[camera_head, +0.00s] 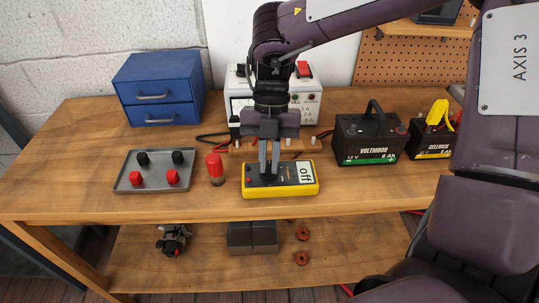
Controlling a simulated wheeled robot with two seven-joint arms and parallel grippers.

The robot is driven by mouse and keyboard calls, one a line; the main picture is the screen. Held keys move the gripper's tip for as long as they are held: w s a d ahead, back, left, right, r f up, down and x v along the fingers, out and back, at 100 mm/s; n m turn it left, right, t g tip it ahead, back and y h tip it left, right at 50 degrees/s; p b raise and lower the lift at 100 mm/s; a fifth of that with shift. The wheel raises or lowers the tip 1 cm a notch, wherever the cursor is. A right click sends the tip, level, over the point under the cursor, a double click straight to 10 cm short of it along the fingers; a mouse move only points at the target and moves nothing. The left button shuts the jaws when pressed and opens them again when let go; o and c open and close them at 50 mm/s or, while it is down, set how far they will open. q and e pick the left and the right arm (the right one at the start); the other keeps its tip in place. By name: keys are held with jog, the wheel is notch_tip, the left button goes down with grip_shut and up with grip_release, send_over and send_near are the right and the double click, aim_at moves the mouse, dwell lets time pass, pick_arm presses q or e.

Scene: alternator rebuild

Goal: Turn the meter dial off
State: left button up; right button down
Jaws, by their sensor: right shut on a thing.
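The yellow meter (283,192) lies on the wooden bench near its front edge. Its dark face carries a white label (306,174) reading "off" toward the right end. My right gripper (268,177) points straight down over the left part of the meter's face. Its fingers are shut on the meter dial, which they mostly hide, so I cannot read where the dial points. My left gripper is not in view.
A grey tray (153,188) with red and black caps and a red cylinder (215,170) stand left of the meter. A wooden block with terminals and a white box (237,88) are behind. Batteries (368,137) stand to the right. A blue drawer cabinet (158,87) is at back left.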

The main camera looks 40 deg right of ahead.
jog(key=shift+r+n, duration=0.1)
jog(key=shift+n, duration=0.2)
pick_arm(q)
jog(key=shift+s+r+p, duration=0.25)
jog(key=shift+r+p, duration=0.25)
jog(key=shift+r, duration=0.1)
pick_arm(e)
jog(key=shift+n+h, duration=0.3)
jog(key=shift+n, duration=0.3)
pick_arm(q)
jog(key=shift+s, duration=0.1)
pick_arm(e)
jog(key=c, duration=1.5)
grip_release()
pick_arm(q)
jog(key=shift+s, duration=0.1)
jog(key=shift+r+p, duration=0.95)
pick_arm(e)
jog(key=v, duration=0.7)
jog(key=shift+w+r, duration=0.25)
